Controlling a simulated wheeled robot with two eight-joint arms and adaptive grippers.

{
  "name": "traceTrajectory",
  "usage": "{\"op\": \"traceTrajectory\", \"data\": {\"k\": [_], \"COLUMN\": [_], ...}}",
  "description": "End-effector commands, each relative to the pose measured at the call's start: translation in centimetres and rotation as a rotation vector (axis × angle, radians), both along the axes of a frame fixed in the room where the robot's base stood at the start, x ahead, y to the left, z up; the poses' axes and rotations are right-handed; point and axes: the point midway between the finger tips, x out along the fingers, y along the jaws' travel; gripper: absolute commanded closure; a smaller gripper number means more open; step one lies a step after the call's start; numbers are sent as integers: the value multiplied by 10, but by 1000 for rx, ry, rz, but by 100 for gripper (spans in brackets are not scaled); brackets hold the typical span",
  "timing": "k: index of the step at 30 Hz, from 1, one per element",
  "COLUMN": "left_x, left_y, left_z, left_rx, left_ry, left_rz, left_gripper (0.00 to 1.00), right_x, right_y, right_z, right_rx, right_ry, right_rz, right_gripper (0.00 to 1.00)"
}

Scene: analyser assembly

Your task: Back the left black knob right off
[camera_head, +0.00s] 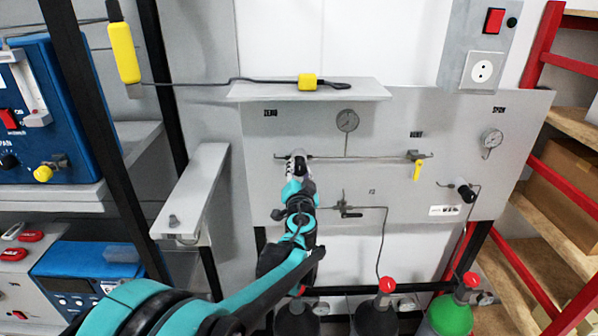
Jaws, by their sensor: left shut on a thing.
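The left black knob (295,171) sits on the grey panel (374,110), at the left end of a thin horizontal pipe. My left gripper (293,175) reaches up from below and is shut on this knob. Its fingers hide part of the knob, so its thread and turn cannot be seen. A second black knob (466,192) sits on the right side of the panel, apart from the gripper. My right gripper is not in view.
A shelf (250,92) with a yellow block (307,82) juts out above the panel. A grey bracket (192,192) projects at the left. Gauges, a yellow valve handle (417,170) and a black lever (350,212) are on the panel. Gas cylinders (450,316) stand below.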

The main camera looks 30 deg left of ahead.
Motion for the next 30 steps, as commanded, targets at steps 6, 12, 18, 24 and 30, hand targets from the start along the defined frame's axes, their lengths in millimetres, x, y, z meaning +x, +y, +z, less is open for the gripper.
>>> {"op": "traceTrajectory", "data": {"k": [6, 12, 18, 24, 30], "left_x": [0, -1, -1, 0, 0], "left_y": [0, 0, 0, 0, 0], "left_z": [-1, -1, -1, -1, -1], "left_rx": [-44, -55, -55, -54, -53], "left_ry": [-27, -33, -33, -33, -32], "left_rz": [0, 0, 0, 0, 0], "left_gripper": [94, 94, 94, 44, 44], "right_x": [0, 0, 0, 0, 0], "right_y": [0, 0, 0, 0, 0], "right_z": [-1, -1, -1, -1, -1], "right_rx": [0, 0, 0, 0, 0], "right_ry": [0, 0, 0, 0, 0], "right_rz": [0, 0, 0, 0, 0], "right_gripper": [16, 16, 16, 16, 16]}}
